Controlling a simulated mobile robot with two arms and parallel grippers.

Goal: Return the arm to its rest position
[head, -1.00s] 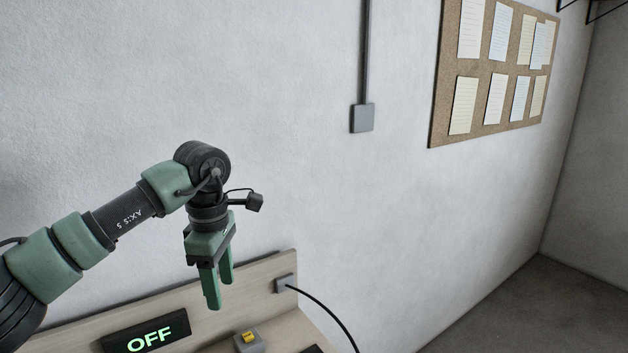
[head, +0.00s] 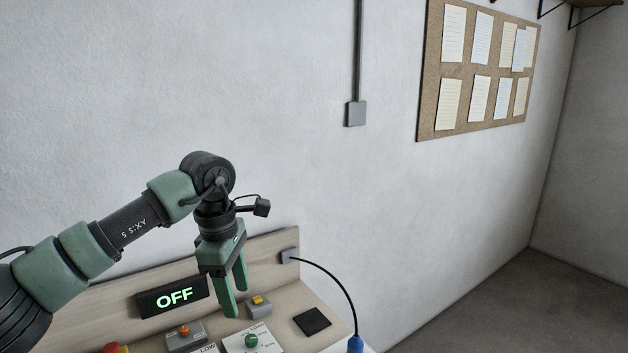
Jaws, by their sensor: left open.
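My left arm comes in from the left with its gripper (head: 236,296) pointing down. The two green fingers are apart and nothing shows between them. The gripper hangs in front of the bench's wooden back panel (head: 275,250), just left of a grey box with a yellow switch (head: 258,301). I cannot tell its exact height over the bench. My right gripper is not in view.
A display reading OFF (head: 173,297), an orange-button box (head: 184,334), a green knob panel (head: 252,341) and a black pad (head: 312,321) are on the bench. A black cable (head: 335,281) runs to a blue plug (head: 355,344). Floor (head: 500,300) at right is clear.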

